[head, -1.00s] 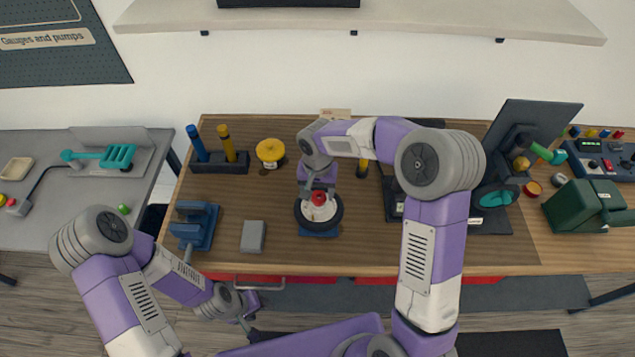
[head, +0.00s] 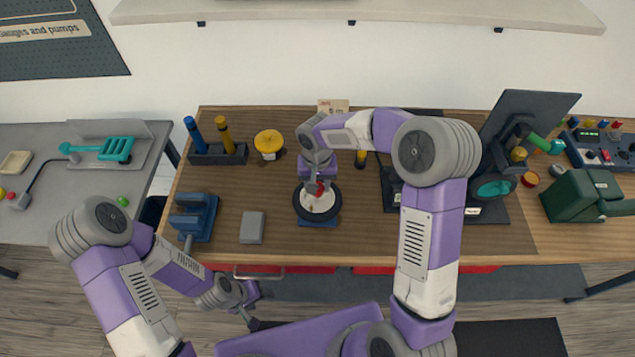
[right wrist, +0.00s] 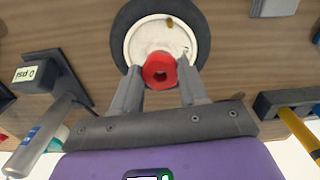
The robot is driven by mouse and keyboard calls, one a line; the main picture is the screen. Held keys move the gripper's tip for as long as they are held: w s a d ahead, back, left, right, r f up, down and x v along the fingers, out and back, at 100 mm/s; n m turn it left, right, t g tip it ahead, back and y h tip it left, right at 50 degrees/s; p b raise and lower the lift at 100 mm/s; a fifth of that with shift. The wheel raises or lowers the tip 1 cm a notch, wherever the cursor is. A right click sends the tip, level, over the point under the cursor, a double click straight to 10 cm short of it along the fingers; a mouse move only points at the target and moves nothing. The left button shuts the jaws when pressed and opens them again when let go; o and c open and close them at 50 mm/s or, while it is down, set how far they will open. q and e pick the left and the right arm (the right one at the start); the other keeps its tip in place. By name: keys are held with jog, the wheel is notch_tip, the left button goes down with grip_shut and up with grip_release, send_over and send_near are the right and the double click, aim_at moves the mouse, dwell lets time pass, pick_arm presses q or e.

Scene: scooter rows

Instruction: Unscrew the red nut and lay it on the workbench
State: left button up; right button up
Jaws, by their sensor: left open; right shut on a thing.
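The red nut (right wrist: 160,71) sits at the centre of a small wheel (right wrist: 201,40) with a black tyre and a cream hub. In the head view the wheel (head: 334,209) lies flat on a blue base (head: 318,223) on the wooden workbench (head: 350,240). My right gripper (right wrist: 160,82) is shut on the red nut, one finger on each side. In the head view the nut (head: 319,189) is partly hidden by that gripper (head: 318,188). I cannot tell whether the nut is clear of the hub. My left gripper (head: 250,318) is open and empty, low in front of the bench.
A grey block (head: 252,227) and a blue vise (head: 194,217) lie left of the wheel. A yellow-topped container (head: 269,143) and a holder with blue and yellow tools (head: 218,154) stand behind. A dark stand (head: 527,120) is at right. Bare wood lies between the block and wheel.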

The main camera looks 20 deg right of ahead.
jog(key=n, duration=0.2)
jog(key=n+p, duration=0.1)
jog(key=n, duration=0.2)
jog(key=n+p, duration=0.1)
jog(key=n, duration=0.2)
jog(key=shift+a+r, duration=0.2)
jog(key=shift+a, duration=0.1)
jog(key=o, duration=0.8)
jog(key=shift+w+f, duration=0.1)
jog(key=o, duration=0.3)
jog(key=shift+a, duration=0.15)
jog(key=shift+d, duration=0.2)
